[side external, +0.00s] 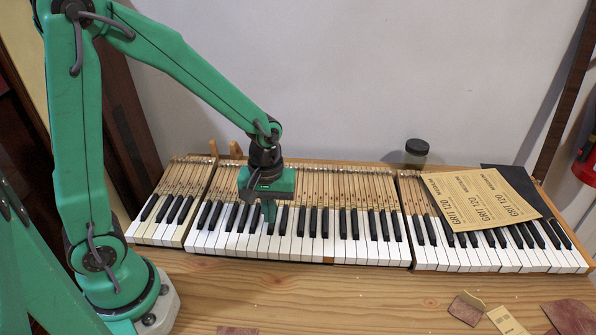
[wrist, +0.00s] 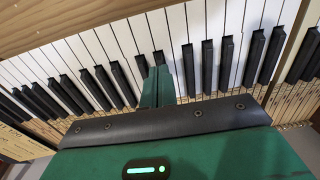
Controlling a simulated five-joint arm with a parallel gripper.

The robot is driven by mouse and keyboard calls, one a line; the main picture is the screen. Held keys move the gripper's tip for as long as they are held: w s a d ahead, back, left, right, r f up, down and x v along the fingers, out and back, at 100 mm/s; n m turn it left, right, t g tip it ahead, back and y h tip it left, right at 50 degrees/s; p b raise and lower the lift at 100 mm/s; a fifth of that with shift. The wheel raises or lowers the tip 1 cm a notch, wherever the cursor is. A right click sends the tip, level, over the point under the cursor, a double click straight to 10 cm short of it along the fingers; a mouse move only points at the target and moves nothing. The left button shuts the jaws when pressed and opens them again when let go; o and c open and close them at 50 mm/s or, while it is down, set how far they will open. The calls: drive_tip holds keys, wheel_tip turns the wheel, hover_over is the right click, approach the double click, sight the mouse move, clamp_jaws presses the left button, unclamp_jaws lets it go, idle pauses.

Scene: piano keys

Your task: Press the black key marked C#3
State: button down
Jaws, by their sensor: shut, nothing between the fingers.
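The keyboard stands on the wooden bench in three sections, with white keys (side external: 305,247) and black keys (side external: 313,221). No key marking is readable in either view, so I cannot tell which black key is C#3. My gripper (side external: 268,216) is shut and empty, pointing down over the left part of the middle section. In the wrist view my fingertips (wrist: 160,72) are close to two black keys, one (wrist: 143,66) just left and one (wrist: 159,58) just beyond them. The fingers partly hide the keys behind them. I cannot tell whether they touch a key.
Sandpaper sheets (side external: 487,200) lie across the right section, covering parts of its keys. A dark jar (side external: 416,152) stands behind the keyboard. Sandpaper scraps (side external: 466,309) lie at the front right of the bench (side external: 330,300). The bench's front middle is mostly clear.

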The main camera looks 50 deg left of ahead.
drive_tip(key=shift+f, duration=0.2)
drive_tip(key=shift+f, duration=0.4)
drive_tip(key=shift+f, duration=0.35)
drive_tip(key=shift+f, duration=0.25)
drive_tip(key=shift+r, duration=0.1)
drive_tip(key=shift+r, duration=1.45)
drive_tip(key=shift+r, duration=3)
